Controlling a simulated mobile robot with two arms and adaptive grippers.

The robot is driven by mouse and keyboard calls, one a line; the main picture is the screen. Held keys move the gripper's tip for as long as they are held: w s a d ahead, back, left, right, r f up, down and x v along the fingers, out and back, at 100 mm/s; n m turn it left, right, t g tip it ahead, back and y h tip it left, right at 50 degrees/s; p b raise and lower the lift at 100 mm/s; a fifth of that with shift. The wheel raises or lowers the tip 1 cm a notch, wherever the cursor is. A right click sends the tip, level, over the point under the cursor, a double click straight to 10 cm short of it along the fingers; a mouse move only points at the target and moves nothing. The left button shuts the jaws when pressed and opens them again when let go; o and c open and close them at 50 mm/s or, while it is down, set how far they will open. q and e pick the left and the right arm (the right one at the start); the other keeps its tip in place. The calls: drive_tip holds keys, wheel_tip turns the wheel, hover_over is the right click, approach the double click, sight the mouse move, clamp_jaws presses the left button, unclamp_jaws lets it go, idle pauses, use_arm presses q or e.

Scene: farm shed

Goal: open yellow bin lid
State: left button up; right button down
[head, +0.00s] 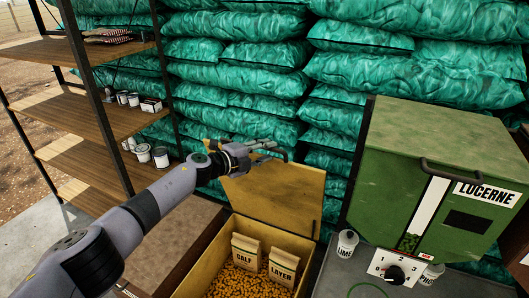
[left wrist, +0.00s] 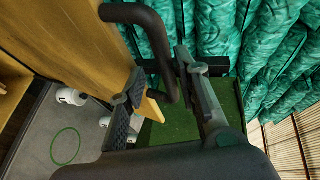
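The yellow bin (head: 203,270) stands open at the bottom middle of the head view. Its lid (head: 268,200) is raised and leans back, near upright, towards the stacked sacks; it also shows in the left wrist view (left wrist: 82,75). My left gripper (head: 270,149) is at the lid's top edge. In the left wrist view its two fingers (left wrist: 160,78) are apart, with the dark lid handle (left wrist: 157,40) reaching in between them. One finger is close to the lid's edge; whether it touches is unclear. My right gripper is not in view.
In the bin lie pellets and two bags, CALF (head: 245,252) and LAYER (head: 283,268). A green LUCERNE hopper (head: 400,165) and a LIME bottle (head: 346,243) are on the right. Shelves (head: 85,115) stand left; green sacks (head: 250,85) fill the back.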

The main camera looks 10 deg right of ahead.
use_arm(q)
drive_tip(key=shift+a, duration=0.15)
drive_tip(key=v, duration=1.1)
drive_tip(key=shift+s+a, duration=0.3)
drive_tip(key=shift+r, duration=0.1)
